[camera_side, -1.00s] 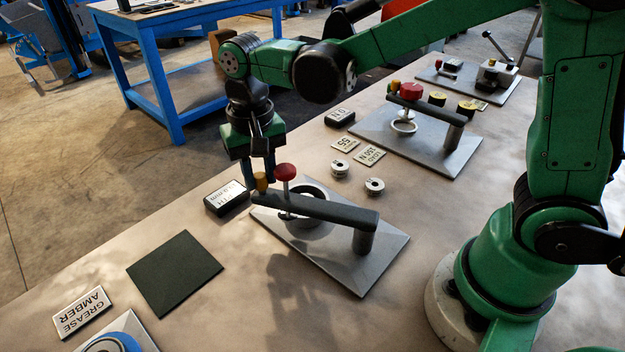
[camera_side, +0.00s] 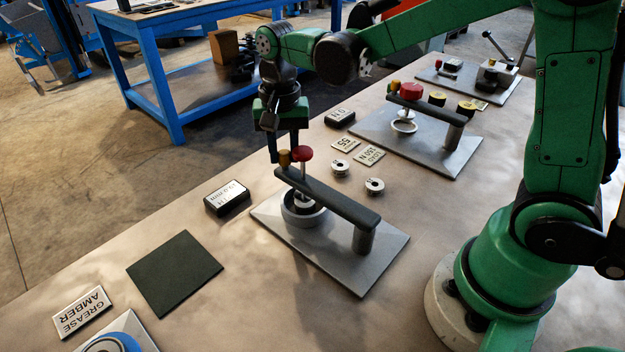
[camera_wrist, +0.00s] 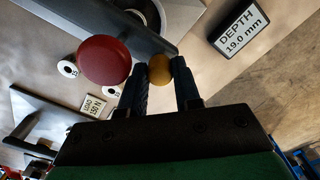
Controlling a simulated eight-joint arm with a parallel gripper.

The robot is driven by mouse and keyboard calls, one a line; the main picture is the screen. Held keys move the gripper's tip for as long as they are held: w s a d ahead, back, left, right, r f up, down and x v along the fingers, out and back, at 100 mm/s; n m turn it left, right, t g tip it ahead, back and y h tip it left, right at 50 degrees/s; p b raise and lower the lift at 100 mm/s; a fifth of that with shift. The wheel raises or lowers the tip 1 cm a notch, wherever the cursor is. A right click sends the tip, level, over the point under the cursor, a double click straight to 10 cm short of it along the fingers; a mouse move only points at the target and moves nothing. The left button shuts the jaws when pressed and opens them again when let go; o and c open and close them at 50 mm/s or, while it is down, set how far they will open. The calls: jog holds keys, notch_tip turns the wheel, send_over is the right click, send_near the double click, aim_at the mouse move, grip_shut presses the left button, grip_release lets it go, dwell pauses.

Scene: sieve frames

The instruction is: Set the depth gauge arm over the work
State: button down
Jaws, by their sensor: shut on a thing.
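The depth gauge arm (camera_side: 335,200) is a dark bar on a grey post (camera_side: 363,240) at the near grey plate (camera_side: 350,268). At its free end are a red knob (camera_side: 302,153) on a pale stem and a yellow knob (camera_side: 284,159). The stem shows below the bar, over the grey ring (camera_side: 289,212); whether it touches anything inside is hidden. My gripper (camera_side: 285,162) is shut on the yellow knob. In the wrist view its fingers (camera_wrist: 161,70) flank the yellow knob (camera_wrist: 160,67), with the red knob (camera_wrist: 104,60) to the left.
A label block (camera_side: 228,198), reading DEPTH 19.0 mm in the wrist view (camera_wrist: 240,28), lies left of the plate. Two small spools (camera_side: 374,187) and cards (camera_side: 369,155) lie behind. A similar station (camera_side: 430,140) stands further back. A dark mat (camera_side: 175,272) lies front left.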

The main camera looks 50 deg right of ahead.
jog(key=c, duration=0.6)
grip_release()
jog(key=shift+r, duration=0.15)
jog(key=shift+r, duration=2.65)
notch_tip(320, 180, down, 6)
jog(key=shift+r, duration=0.1)
jog(key=shift+a+r, duration=0.1)
jog(key=shift+a, duration=0.25)
